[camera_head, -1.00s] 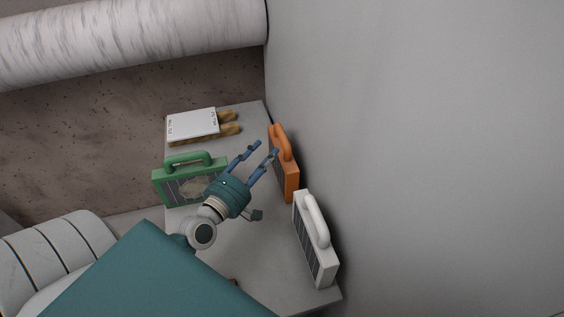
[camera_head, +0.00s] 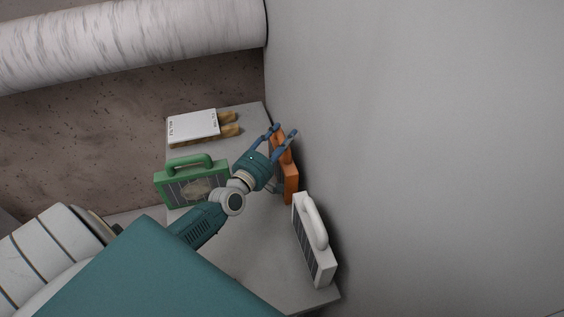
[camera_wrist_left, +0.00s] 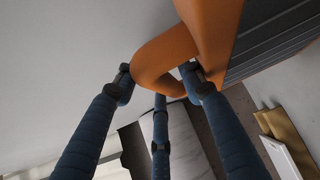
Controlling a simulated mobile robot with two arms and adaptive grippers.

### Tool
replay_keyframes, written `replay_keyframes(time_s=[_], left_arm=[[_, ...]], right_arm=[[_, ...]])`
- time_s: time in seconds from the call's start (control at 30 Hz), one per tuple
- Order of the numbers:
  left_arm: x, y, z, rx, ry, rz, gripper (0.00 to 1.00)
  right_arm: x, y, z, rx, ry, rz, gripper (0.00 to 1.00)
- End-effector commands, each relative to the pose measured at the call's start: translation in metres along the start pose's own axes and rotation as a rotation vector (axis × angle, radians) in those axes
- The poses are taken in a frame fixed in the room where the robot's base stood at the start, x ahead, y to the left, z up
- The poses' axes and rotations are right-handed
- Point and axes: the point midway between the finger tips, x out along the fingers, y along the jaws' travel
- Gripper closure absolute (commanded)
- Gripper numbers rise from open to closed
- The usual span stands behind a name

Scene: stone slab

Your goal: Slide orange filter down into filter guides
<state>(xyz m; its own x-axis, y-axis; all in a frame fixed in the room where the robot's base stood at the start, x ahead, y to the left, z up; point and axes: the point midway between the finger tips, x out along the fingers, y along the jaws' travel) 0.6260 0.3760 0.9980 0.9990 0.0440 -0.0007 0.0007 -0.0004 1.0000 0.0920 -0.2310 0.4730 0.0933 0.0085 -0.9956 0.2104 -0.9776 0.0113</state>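The orange filter (camera_head: 290,187) stands on the stone slab against the grey wall, its handle at the top. My left gripper (camera_head: 282,132) is at that handle, with its blue fingers apart and partly covering it. In the left wrist view, the orange handle (camera_wrist_left: 158,62) lies between the spread fingertips of my left gripper (camera_wrist_left: 157,82), close to them; I cannot tell whether they touch it. The filter's dark ribbed face (camera_wrist_left: 275,40) shows at the right there. I cannot make out filter guides in either view. My right gripper is not in view.
A white filter (camera_head: 314,240) stands nearer on the slab (camera_head: 250,255), along the wall. A green filter (camera_head: 190,188) stands left of my left arm. A white booklet on tan pieces (camera_head: 194,127) lies at the far end. The slab's near middle is clear.

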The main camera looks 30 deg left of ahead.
Motion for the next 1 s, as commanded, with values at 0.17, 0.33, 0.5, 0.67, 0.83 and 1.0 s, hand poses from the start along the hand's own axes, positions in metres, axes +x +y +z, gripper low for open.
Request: replay_keyframes(time_s=[0.17, 0.33, 0.5, 0.67, 0.83, 1.0], left_arm=[[0.000, 0.000, 0.000, 0.000, 0.000, 0.000, 0.78], [-0.001, 0.000, 0.000, 0.000, 0.000, 0.000, 1.00], [0.000, 0.002, 0.000, -0.001, 0.001, 0.003, 1.00], [0.000, 0.002, 0.000, -0.001, 0.001, 0.003, 1.00], [0.000, 0.007, 0.000, -0.003, 0.002, 0.003, 1.00], [-0.001, 0.019, 0.000, -0.002, 0.002, 0.004, 1.00]], right_arm=[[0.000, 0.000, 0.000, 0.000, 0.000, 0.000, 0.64], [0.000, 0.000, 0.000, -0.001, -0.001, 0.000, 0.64], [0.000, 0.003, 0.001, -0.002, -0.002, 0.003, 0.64], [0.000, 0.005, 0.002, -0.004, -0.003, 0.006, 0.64], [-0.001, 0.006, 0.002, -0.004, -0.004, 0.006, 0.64], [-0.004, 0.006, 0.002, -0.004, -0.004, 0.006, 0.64]])
